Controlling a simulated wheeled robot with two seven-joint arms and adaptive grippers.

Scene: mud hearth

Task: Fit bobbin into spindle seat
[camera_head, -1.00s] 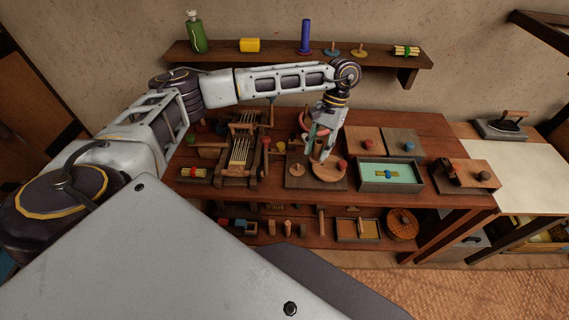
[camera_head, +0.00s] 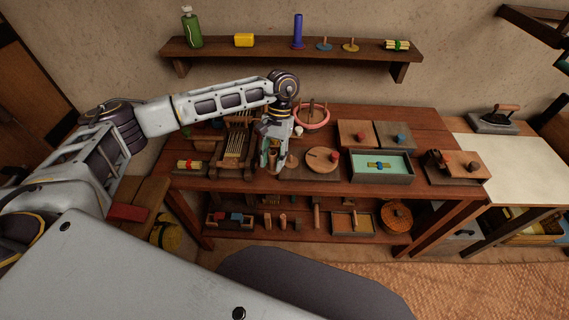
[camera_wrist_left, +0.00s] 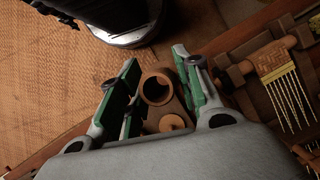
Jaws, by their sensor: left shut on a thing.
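My left gripper (camera_head: 274,158) reaches down over the front of the work table, just right of the loom. In the left wrist view its green-padded fingers (camera_wrist_left: 160,95) are shut around a brown hollow wooden piece, apparently the bobbin (camera_wrist_left: 152,72), with its round open end showing. A small tan disc (camera_wrist_left: 174,123) shows close to it between the fingers; I cannot tell whether it is part of the seat. In the head view a small tan peg-like piece (camera_head: 292,161), possibly the spindle seat, stands right beside the gripper. Contact between bobbin and seat is hidden. My right gripper is not in view.
The loom (camera_head: 236,145) stands close left of the gripper. A wall shelf (camera_head: 340,56) runs above the table. Bare matting lies on the floor in front.

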